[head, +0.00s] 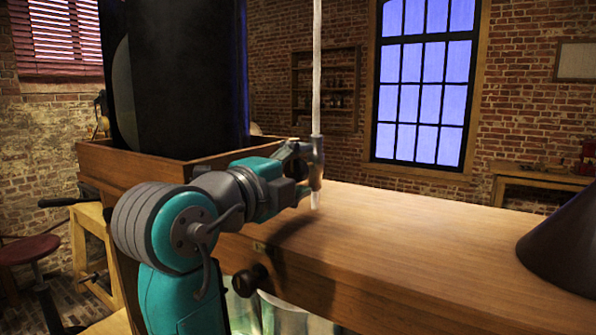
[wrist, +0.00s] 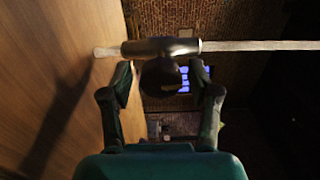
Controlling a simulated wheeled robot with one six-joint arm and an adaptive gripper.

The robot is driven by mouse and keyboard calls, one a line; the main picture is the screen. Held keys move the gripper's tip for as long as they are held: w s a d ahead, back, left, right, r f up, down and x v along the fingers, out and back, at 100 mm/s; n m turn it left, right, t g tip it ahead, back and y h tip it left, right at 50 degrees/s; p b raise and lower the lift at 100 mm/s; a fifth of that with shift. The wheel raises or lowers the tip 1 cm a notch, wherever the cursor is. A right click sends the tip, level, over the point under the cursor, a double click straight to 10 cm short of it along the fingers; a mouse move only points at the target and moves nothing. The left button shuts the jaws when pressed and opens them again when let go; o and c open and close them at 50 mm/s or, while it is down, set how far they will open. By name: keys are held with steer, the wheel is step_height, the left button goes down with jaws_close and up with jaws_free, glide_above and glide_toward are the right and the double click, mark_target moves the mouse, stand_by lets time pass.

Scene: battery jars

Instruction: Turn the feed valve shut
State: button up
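The feed valve is a short metal body (wrist: 185,46) with a dark round knob (wrist: 160,80), set on a thin whitish vertical pipe (head: 317,70). In the head view the valve body (head: 317,165) hangs above the wooden bench, and a short whitish piece shows below it. My gripper (head: 303,152) reaches the valve from the left. In the wrist view my gripper (wrist: 160,70) is open, with one finger on each side of the knob. A gap seems to show between each fingertip and the knob. The knob's angle is hard to tell.
A tall black cylinder (head: 190,80) stands in a wooden box (head: 125,165) behind my arm. A dark cone (head: 568,245) sits at the bench's right. Glass jars (head: 285,315) stand under the bench (head: 420,235), below a dark knob (head: 250,280). The bench's middle top is clear.

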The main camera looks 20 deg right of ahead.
steer(key=v, duration=1.2)
steer(key=shift+a, duration=0.1)
